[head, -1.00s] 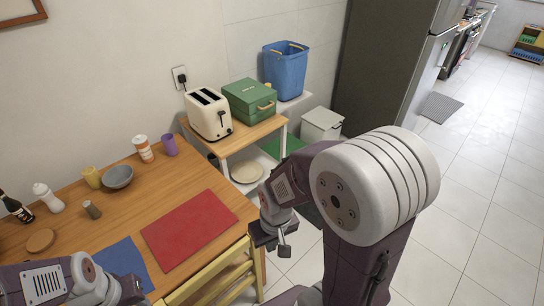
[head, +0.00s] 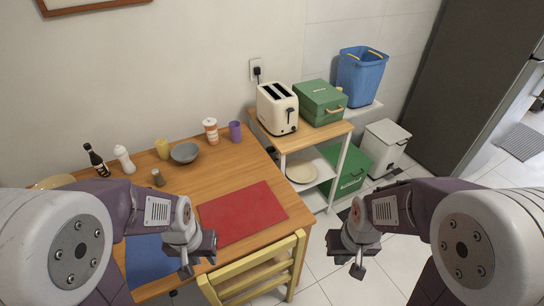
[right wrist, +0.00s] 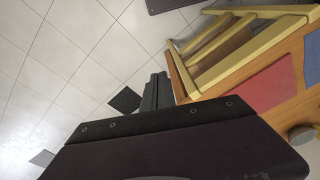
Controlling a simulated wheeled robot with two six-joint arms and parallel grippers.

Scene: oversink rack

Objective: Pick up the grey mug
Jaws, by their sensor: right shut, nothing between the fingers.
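I cannot make out a grey mug in either view. A grey bowl (head: 184,153) sits on the wooden table (head: 205,180) near its back. Beside it stand a yellow cup (head: 162,149) and a small grey-brown shaker (head: 158,178). A purple cup (head: 235,132) stands to the right. My left gripper (head: 192,258) is over the table's front part, near the blue mat; it looks shut and empty, like the right one. My right gripper (head: 350,258) is right of the table, over the floor, shut and empty; its fingers meet in the right wrist view (right wrist: 155,92).
A yellow chair (head: 255,273) stands at the table's front edge. Red (head: 242,212) and blue (head: 150,258) mats lie on the table. A dark bottle (head: 96,160) and white shaker (head: 124,159) stand at the left. A shelf beside the table bears a toaster (head: 277,108) and green box (head: 320,102).

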